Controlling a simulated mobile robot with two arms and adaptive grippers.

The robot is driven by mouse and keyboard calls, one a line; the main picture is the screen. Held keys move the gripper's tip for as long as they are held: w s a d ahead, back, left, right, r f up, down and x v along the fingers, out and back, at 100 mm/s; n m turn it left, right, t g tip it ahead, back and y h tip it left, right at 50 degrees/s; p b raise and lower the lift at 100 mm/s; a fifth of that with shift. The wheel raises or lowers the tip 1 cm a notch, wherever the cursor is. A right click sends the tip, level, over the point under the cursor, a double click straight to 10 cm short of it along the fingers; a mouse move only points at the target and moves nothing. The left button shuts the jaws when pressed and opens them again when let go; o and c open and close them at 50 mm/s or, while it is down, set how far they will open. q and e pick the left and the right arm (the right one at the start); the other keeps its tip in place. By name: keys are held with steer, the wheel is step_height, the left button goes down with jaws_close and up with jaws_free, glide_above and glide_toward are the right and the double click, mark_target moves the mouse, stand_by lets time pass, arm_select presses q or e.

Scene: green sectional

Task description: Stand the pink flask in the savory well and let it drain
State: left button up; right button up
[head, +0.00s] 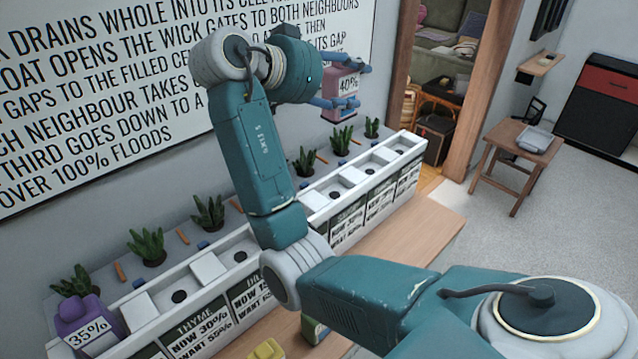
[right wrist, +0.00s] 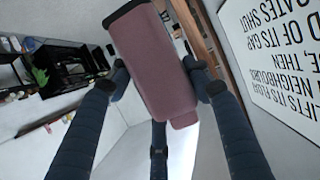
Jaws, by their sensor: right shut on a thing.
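The pink flask (head: 341,80), labelled 40%, is held in the air by my right gripper (head: 350,86), above the far part of the planter row. The right wrist view shows the flask (right wrist: 155,70) clamped between the fingers of the gripper (right wrist: 160,82). A long white trough (head: 345,190) along the wall has several cells with round dark wells and signs on its front. The sign that reads savory cannot be made out; the far signs are small and my arm covers part of the row. My left gripper is not in view.
A purple flask (head: 78,318) labelled 35% stands at the near left end of the trough. A yellow object (head: 266,350) and a green-and-white one (head: 314,330) are on the wooden counter (head: 415,235). Several potted plants line the wall behind. A large text board (head: 120,75) hangs there.

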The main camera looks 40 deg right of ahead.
mark_target(356, 112)
steer(key=shift+w+a+f, duration=0.2)
steer(key=shift+w+f, duration=0.05)
steer(key=shift+f, duration=0.05)
steer(key=f+p, duration=0.1)
steer(key=f, duration=0.1)
steer(key=s+f, duration=0.1)
steer(key=f, duration=0.2)
steer(key=shift+s+f+p, duration=0.1)
steer(key=shift+s+p, duration=0.05)
steer(key=shift+p, duration=0.2)
steer(key=f+p, duration=0.3)
steer(key=f, duration=1)
steer(key=shift+w, duration=0.2)
steer(key=shift+f, duration=0.45)
steer(key=shift+f+b, duration=0.6)
steer(key=shift+f, duration=0.05)
steer(key=o, duration=1)
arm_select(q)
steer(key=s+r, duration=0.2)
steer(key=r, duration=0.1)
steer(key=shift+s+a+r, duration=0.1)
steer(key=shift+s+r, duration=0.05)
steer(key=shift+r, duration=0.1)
arm_select(e)
steer(key=shift+o, duration=0.2)
